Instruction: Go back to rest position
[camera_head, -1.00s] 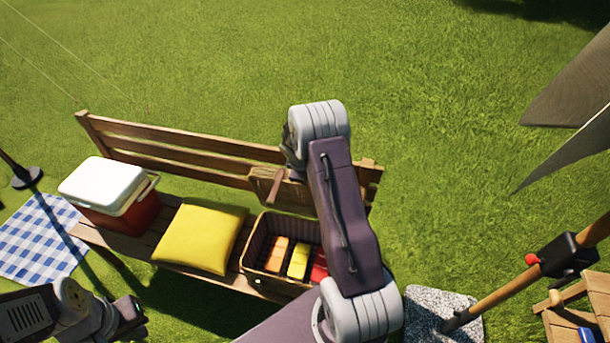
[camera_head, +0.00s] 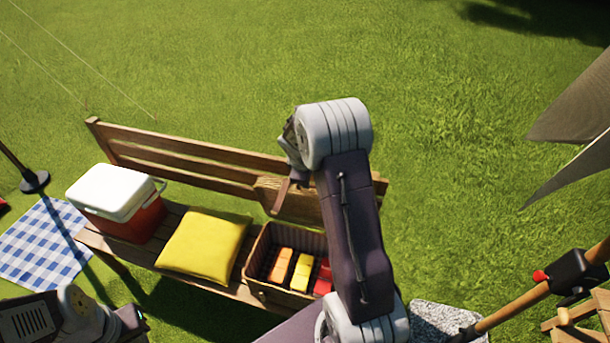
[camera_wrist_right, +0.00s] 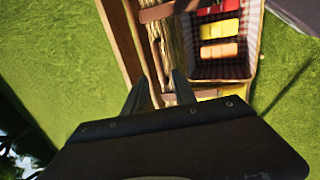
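My right gripper (camera_wrist_right: 160,92) shows in the right wrist view. Its two dark fingers are apart with nothing between them, over the bench back and beside the open wicker basket. In the head view my right arm is raised in front of the bench and the gripper is hidden. My left arm is folded at the bottom left of the head view, and its gripper is not visible.
A wooden bench (camera_head: 190,165) holds a red and white cooler (camera_head: 112,190), a yellow cushion (camera_head: 205,246) and the basket (camera_head: 262,287) with orange, yellow and red items. A checkered cloth (camera_head: 40,245) lies left. A parasol pole (camera_head: 515,307) stands right. Open grass lies behind.

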